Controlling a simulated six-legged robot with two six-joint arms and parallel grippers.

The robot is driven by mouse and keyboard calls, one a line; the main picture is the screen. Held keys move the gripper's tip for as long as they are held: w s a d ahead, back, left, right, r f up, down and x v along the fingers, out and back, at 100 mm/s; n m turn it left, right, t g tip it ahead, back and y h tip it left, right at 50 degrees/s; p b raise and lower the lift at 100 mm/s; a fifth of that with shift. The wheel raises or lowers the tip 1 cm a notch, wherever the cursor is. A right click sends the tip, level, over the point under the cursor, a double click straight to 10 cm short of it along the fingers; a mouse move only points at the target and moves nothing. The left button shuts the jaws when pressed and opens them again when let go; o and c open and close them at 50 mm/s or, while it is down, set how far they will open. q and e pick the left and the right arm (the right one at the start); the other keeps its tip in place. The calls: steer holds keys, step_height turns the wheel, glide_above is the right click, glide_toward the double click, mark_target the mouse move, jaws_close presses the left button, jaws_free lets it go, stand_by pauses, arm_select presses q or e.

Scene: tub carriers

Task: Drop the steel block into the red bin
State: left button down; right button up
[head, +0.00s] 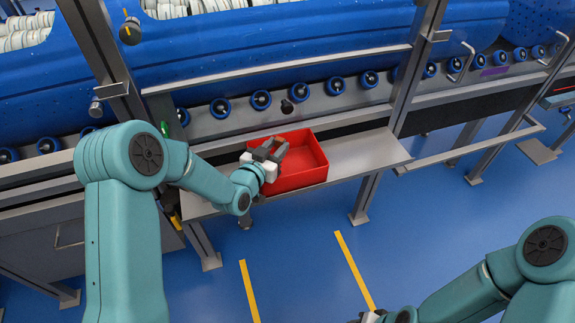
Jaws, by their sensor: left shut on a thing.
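The red bin (312,165) is an open rectangular box standing on a grey metal shelf (368,152) below the conveyor. My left gripper (272,149) is over the bin's left part, with its dark fingers pointing away from me. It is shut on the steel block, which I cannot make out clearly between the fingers. The visible part of the bin's floor is bare; its left part is hidden by the gripper. My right gripper (370,317) is only partly in view at the bottom edge, low and away from the bin, and its fingers are not clear.
Large blue tubs (300,45) lie along a row of blue rollers (261,99) behind the shelf. Grey metal posts (412,75) stand on both sides of the bin. A rail (470,150) sticks out at the right. The blue floor (300,250) with yellow stripes is clear.

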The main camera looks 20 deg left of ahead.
arm_select(q)
steer(key=shift+f, duration=0.25)
steer(key=c, duration=0.7)
jaws_free()
steer(key=shift+d, duration=0.1)
steer(key=p+v, duration=0.7)
steer(key=v, duration=0.9)
steer(key=shift+s, duration=0.15)
